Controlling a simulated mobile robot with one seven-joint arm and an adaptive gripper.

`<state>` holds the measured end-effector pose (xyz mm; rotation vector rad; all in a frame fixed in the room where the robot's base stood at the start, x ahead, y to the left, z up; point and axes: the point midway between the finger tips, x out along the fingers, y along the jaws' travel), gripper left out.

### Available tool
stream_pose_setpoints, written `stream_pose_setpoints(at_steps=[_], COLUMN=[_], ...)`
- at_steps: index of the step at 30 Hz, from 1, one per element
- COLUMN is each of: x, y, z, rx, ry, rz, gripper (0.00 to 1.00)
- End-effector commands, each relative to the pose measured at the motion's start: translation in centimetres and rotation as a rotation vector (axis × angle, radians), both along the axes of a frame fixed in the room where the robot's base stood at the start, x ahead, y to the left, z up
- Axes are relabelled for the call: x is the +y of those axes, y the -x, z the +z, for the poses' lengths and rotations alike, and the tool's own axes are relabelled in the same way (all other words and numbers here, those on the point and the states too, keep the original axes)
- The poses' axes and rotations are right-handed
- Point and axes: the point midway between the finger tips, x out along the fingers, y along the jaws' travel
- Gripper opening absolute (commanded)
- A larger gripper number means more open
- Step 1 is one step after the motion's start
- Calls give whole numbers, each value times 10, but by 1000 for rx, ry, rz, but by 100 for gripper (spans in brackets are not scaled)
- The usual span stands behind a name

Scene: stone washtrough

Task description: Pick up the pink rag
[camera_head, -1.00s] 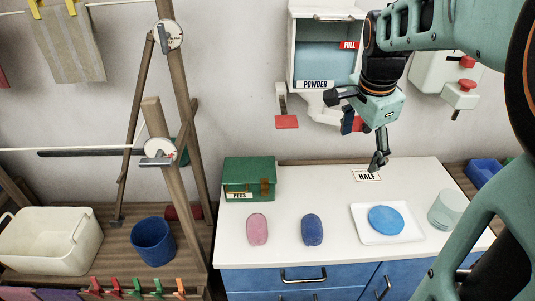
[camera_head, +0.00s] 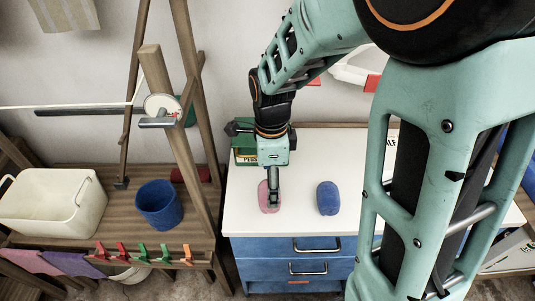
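The pink rag (camera_head: 264,198) is a small rounded bundle on the white countertop (camera_head: 300,220), near its left end. My gripper (camera_head: 272,204) points down right over it, and its fingers cover part of the pink rag. The fingers line up in this view, so I cannot tell how far apart they are or whether they touch the rag.
A similar blue bundle (camera_head: 328,198) lies to the right. A green box (camera_head: 245,156) stands behind my gripper, partly hidden. A blue cup (camera_head: 159,205), a cream tub (camera_head: 50,205) and a wooden frame (camera_head: 170,130) stand left. My arm hides the counter's right side.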

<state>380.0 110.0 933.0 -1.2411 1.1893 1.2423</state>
Motion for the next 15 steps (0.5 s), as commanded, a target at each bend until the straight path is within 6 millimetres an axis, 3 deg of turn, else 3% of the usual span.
stream_pose_setpoints(at_steps=[15], x=[3], y=[-2], z=[-55], rx=[1], ry=[0], rz=[1], gripper=[77])
